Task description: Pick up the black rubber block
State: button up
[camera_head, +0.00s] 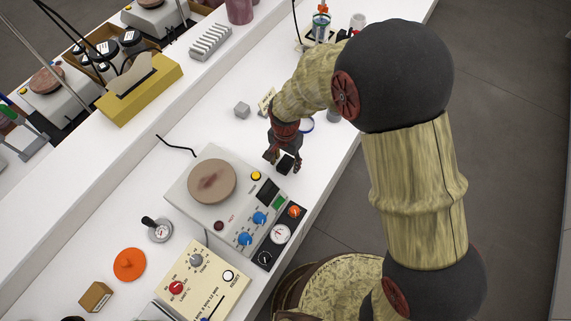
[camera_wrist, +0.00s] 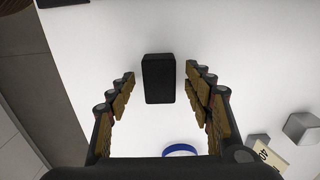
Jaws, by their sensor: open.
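The black rubber block (camera_wrist: 158,78) is a small dark upright-looking rectangle on the white bench in the wrist view. In the head view the block (camera_head: 287,163) shows as a dark shape at my gripper's fingers, partly hidden. My gripper (camera_head: 281,161) points down over the bench, just beyond the hotplate's upper right corner. In the wrist view my gripper (camera_wrist: 160,76) is open and empty, with one finger row on each side of the block. I cannot tell the fingertips' height over the bench.
A hotplate device (camera_head: 207,210) with a round brown plate stands close by. A grey cube (camera_head: 242,110), a small card (camera_head: 266,101) and a blue-rimmed round thing (camera_head: 307,125) lie near my gripper. The bench edge runs along the right.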

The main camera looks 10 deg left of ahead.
jog(key=shift+f, duration=0.25)
jog(key=shift+c, duration=1.2)
jog(key=c, duration=1.1)
